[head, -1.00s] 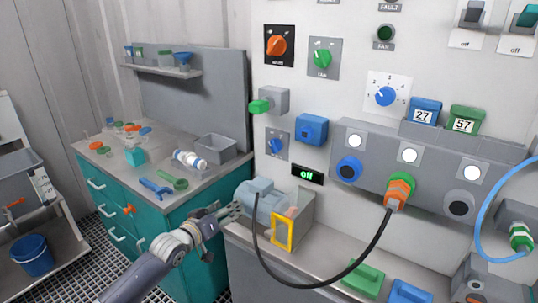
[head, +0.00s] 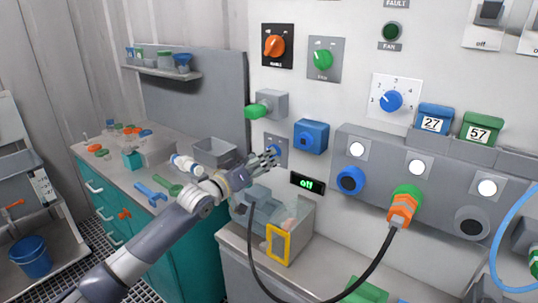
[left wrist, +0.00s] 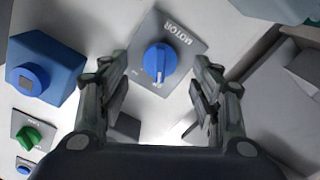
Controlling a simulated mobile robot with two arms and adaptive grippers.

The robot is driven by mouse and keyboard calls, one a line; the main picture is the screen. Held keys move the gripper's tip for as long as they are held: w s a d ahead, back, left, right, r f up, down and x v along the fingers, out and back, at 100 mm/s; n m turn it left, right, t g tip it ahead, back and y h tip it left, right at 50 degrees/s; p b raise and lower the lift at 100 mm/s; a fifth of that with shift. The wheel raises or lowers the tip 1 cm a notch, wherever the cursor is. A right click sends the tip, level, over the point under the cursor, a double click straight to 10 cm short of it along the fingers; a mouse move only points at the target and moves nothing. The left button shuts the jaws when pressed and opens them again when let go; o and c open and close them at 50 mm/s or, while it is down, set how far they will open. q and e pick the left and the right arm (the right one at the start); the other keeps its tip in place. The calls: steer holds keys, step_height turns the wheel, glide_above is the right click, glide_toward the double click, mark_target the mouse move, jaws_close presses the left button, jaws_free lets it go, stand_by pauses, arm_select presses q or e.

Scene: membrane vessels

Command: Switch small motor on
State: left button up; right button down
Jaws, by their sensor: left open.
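The motor switch is a blue knob (left wrist: 160,63) on a grey plate marked MOTOR (left wrist: 185,45). In the head view the plate (head: 283,157) is partly hidden by my left gripper (head: 266,159). In the left wrist view the open left gripper (left wrist: 162,100) has its fingers either side of the knob's line, with the knob apart from both. A small blue-grey motor (head: 262,208) sits on the bench below, partly behind my arm. The small green-lit display (head: 307,183) beside the plate appears to read "off". My right gripper is not in view.
A blue box (head: 311,137) is on the wall just right of the switch. A green-handled grey box (head: 268,106) is above it. A black cable (head: 375,268) loops from an orange-green plug (head: 403,205) down past the yellow frame (head: 278,244).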

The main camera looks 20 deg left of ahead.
arm_select(q)
steer(key=x, duration=0.4)
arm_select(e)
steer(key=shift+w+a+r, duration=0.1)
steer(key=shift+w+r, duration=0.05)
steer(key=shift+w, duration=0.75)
arm_select(q)
steer(key=shift+s, duration=0.1)
steer(key=c, duration=1.1)
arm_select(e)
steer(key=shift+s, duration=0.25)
